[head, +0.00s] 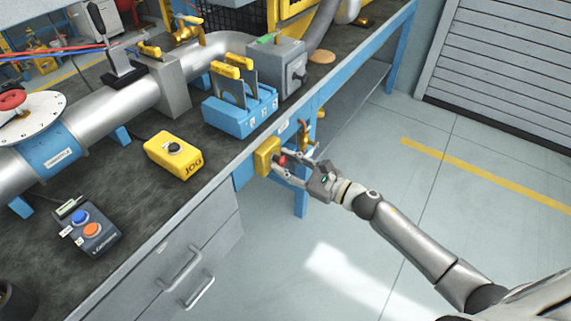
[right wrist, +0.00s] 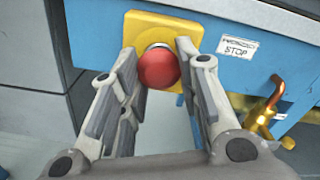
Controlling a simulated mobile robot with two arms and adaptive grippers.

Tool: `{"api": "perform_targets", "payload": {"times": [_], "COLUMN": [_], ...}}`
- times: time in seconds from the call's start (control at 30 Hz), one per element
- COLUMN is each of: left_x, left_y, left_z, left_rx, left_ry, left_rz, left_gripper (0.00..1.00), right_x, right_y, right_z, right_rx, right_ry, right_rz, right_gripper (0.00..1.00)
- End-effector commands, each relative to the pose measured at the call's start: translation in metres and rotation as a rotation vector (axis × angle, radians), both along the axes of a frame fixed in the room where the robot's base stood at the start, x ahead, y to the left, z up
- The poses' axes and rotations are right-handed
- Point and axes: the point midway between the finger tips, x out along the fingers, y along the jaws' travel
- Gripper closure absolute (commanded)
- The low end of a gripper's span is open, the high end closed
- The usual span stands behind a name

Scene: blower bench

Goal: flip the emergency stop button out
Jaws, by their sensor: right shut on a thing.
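The emergency stop button is a red mushroom head (right wrist: 158,68) on a yellow box (right wrist: 165,25) fixed to the blue front edge of the bench. In the head view the red button (head: 282,160) shows at my right gripper's fingertips, beside the yellow box (head: 265,157). My right gripper (head: 288,164) comes from the right, its fingers on either side of the button and shut on it. In the right wrist view the gripper (right wrist: 160,70) has one finger left and one right of the red head. A label (right wrist: 237,45) is right of the box. My left gripper is not in view.
Brass valve fittings (head: 304,136) hang under the bench edge just beyond the button. On the bench are a yellow jog box (head: 173,155), a blue rack (head: 240,112) and a grey two-button box (head: 88,230). Drawers (head: 185,262) lie below left. Open floor (head: 450,200) is to the right.

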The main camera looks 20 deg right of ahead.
Motion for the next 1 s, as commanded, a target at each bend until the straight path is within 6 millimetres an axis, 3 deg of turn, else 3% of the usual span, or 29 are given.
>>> {"api": "perform_targets", "payload": {"times": [0.17, 0.2, 0.37, 0.77, 1.0], "left_x": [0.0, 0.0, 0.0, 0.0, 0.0], "left_y": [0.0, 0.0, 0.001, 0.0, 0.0], "left_z": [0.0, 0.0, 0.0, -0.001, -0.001], "left_rx": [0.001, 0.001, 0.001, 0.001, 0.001], "left_ry": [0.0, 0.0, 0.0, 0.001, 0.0], "left_rz": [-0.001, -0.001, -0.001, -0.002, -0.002], "left_gripper": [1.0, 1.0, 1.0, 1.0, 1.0], "right_x": [-0.002, -0.002, -0.002, -0.004, -0.03], "right_y": [0.001, 0.001, 0.001, -0.002, -0.022], "right_z": [-0.003, -0.003, -0.003, -0.002, -0.003], "right_rx": [-0.002, -0.002, -0.001, -0.001, -0.001], "right_ry": [0.005, 0.005, 0.005, 0.003, 0.006], "right_rz": [0.004, 0.004, 0.003, 0.001, 0.001], "right_gripper": [1.0, 0.65, 0.46, 0.46, 0.46]}}
